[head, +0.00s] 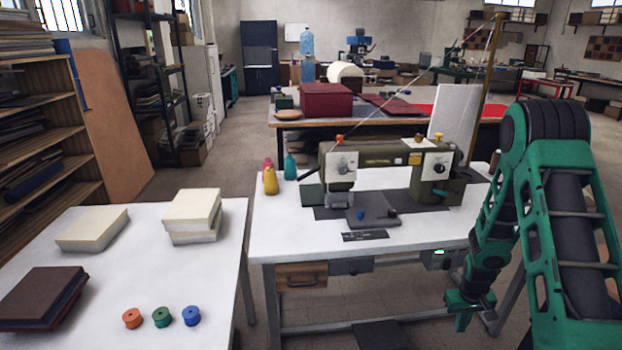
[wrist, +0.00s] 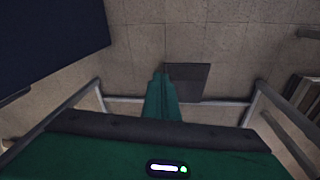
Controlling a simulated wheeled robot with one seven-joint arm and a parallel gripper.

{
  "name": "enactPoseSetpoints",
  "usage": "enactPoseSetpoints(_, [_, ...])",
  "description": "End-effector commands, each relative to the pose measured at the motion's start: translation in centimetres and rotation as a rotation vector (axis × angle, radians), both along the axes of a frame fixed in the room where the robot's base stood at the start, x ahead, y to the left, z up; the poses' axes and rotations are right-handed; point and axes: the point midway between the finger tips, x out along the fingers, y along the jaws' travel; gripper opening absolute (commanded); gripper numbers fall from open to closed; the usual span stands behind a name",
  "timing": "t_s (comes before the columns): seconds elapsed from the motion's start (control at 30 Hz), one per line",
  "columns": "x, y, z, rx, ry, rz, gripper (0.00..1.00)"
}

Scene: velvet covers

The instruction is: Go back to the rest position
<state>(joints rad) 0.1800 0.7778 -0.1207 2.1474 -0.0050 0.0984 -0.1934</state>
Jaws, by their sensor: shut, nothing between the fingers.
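My gripper (head: 463,320) hangs at the end of my green arm at the lower right of the head view. It points down in front of the right end of the white sewing table (head: 290,232), below the height of its top. In the wrist view the gripper's green fingers (wrist: 160,80) are together, with nothing held between them. They point at the tiled floor, with a dark flat plate (wrist: 187,81) beyond them.
A green sewing machine (head: 385,160) stands on the sewing table. A white table (head: 130,260) at left bears cream blocks (head: 192,212), dark covers (head: 40,295) and three coloured spools (head: 162,317). Table legs and a crossbar (wrist: 215,101) are near my gripper.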

Motion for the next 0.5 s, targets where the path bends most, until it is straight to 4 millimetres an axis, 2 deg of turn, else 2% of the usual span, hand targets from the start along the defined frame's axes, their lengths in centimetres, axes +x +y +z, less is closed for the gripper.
enactPoseSetpoints(0.03, [-0.2, -0.3, 2.3, -0.004, -0.003, -0.016, 0.0])
enactPoseSetpoints(0.1, [-0.9, -0.6, 5.0, -0.008, 0.001, -0.038, 0.0])
enactPoseSetpoints(0.27, [-3.0, -1.1, 10.8, -0.011, 0.009, -0.092, 0.0])
enactPoseSetpoints(0.5, [-7.4, -1.3, 18.7, -0.008, 0.021, -0.177, 0.0])
